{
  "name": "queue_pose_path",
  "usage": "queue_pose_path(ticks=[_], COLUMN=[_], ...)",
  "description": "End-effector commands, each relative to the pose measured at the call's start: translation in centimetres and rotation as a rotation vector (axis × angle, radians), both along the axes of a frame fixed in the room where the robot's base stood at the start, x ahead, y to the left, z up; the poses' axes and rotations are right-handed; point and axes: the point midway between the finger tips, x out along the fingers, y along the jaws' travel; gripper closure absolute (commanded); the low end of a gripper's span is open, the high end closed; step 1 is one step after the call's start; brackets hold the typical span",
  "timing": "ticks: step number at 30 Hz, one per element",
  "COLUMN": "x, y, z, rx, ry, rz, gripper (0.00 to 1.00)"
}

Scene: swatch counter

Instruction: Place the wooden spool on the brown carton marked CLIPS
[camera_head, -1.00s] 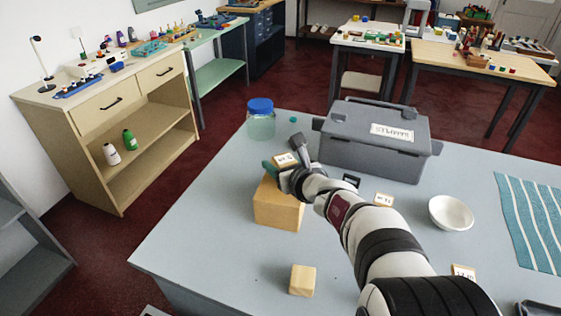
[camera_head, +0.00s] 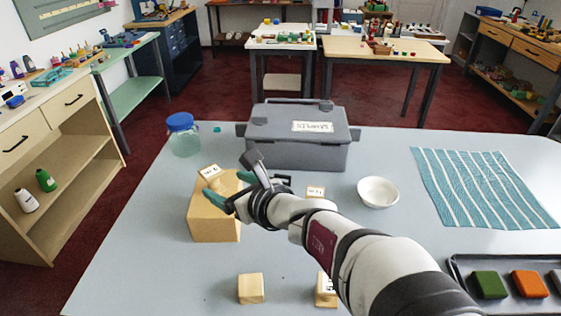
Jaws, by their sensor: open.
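A light-brown box-shaped carton (camera_head: 205,222) stands on the left of the grey table. A small card (camera_head: 209,172) shows at its top back, its lettering too small to read, so I cannot confirm CLIPS. My gripper (camera_head: 230,184) is open, with teal fingertips apart. It overlaps the carton's upper right in the picture; I cannot tell whether it touches. A small pale wooden block (camera_head: 251,289) lies at the front.
A grey lidded bin (camera_head: 290,152) and a blue-capped jar (camera_head: 184,140) stand behind. A white bowl (camera_head: 378,191), a striped teal cloth (camera_head: 480,190) and a dark tray (camera_head: 457,268) with coloured swatches are on the right. Labelled pieces (camera_head: 316,192) stand near my arm. Front-left table is clear.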

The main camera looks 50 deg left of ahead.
Motion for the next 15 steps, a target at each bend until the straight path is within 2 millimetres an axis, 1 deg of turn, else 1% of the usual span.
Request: queue_pose_path(ticks=[1,3,8,10,11,13,14,15], x=[0.1,0.0,0.1,1.1,1.7,2.8,2.9,2.6], y=[-0.6,-1.1,-1.6,-3.7,-5.5,-11.8,-15.2,-19.8], z=[0.3,0.5,0.6,1.3,1.7,2.2,1.8,0.9], rx=[0.001,0.001,-0.001,-0.01,-0.023,-0.095,-0.148,-0.235], ry=[-0.001,0.0,-0.011,-0.093,-0.16,-0.367,-0.46,-0.571], rz=[-0.001,0.0,0.005,0.039,0.069,0.177,0.238,0.326], gripper=[0.18,0.18,0.18,0.18,0.18,0.18,0.18,0.18])
